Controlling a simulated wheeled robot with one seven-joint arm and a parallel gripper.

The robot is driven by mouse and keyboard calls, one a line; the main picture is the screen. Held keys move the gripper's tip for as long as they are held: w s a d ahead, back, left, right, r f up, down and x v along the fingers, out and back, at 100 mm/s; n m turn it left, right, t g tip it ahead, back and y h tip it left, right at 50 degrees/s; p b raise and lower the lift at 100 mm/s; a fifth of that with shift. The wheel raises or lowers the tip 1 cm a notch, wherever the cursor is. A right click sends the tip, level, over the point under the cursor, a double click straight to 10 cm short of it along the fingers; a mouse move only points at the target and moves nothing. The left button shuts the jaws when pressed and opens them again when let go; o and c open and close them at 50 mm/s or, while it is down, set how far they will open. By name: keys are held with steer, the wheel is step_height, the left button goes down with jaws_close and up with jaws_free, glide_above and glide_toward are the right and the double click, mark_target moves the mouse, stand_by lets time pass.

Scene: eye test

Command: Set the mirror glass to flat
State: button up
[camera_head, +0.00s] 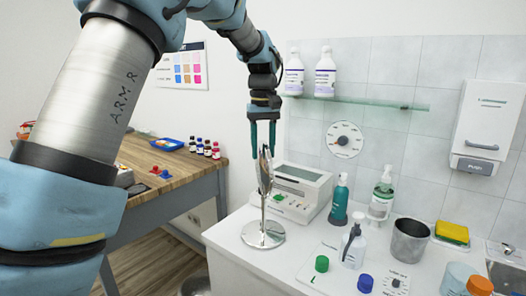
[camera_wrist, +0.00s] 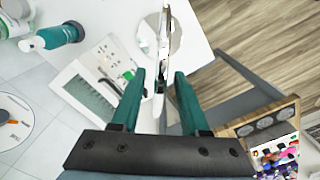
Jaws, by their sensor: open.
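A round mirror glass (camera_head: 265,167) stands on a thin metal post with a round shiny base (camera_head: 262,235) on the white counter. In the head view it shows nearly edge-on and close to upright. My gripper (camera_head: 263,147) points down from above, with its green fingers at the glass's upper edge. In the wrist view my gripper (camera_wrist: 160,76) is open, and the thin edge of the mirror glass (camera_wrist: 161,62) lies between the fingers, with a gap visible on each side. Whether either finger touches it cannot be told.
A white device (camera_head: 297,190) with a display stands close behind the mirror. Right of it are a teal bottle (camera_head: 339,201), a pump bottle (camera_head: 381,197), a spray bottle (camera_head: 353,246) and a metal cup (camera_head: 409,240). A wooden table (camera_head: 150,165) is at the left. The counter's left front is clear.

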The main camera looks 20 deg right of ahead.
steer(key=shift+f, duration=0.85)
steer(key=shift+c, duration=0.3)
jaws_close()
stand_by(0.5)
